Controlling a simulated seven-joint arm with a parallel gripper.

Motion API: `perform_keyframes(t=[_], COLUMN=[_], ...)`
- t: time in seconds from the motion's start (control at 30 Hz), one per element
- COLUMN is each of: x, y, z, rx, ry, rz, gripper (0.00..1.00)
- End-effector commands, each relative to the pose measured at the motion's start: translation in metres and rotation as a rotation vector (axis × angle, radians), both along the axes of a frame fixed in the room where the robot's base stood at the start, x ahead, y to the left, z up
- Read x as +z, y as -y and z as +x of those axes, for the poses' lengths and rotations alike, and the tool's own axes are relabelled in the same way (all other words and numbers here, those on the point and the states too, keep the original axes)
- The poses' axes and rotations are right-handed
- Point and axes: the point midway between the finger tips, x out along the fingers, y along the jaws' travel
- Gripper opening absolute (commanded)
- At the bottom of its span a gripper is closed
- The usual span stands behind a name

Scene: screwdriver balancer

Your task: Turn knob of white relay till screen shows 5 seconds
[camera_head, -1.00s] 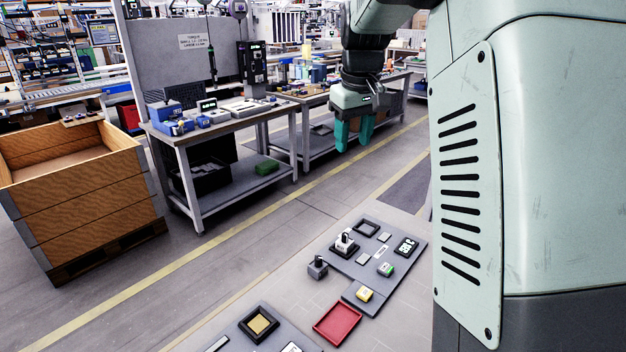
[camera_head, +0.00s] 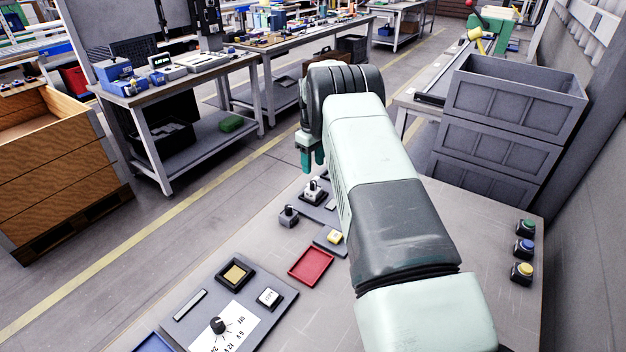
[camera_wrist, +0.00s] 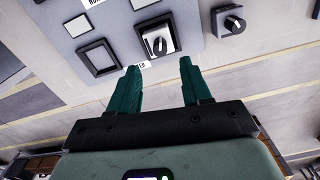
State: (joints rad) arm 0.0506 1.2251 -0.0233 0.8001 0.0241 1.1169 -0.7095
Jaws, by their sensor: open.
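The white relay (camera_head: 315,191) with a black knob on top sits on a grey panel on the table. In the wrist view the white relay (camera_wrist: 141,38) lies just ahead of my fingertips, its dark knob (camera_wrist: 158,43) facing the camera. My gripper (camera_head: 311,158) hangs above and slightly beyond the relay; its green fingers (camera_wrist: 158,68) are apart with nothing between them. In the head view my arm hides much of the panel, including any screen there.
A grey box with a dark knob (camera_head: 288,217) stands beside the relay; it also shows in the wrist view (camera_wrist: 229,21). A square black frame (camera_wrist: 98,58) is on the other side.

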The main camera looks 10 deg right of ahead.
Motion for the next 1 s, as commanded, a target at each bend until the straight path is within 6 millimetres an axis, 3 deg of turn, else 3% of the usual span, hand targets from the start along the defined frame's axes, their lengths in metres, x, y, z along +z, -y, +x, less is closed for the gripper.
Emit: perform_keyframes(t=[0.1, 0.3, 0.5, 0.77, 1.0], x=[-0.026, -0.056, -0.069, -0.070, -0.070], y=[0.000, 0.000, -0.001, 0.000, 0.000], z=[-0.001, 0.000, 0.000, 0.000, 0.000], rx=[0.000, 0.000, 0.000, 0.000, 0.000], ry=[-0.003, -0.001, -0.001, 0.001, 0.001], rz=[0.000, 0.000, 0.001, 0.001, 0.001], gripper=[0.48, 0.48, 0.48, 0.48, 0.13])
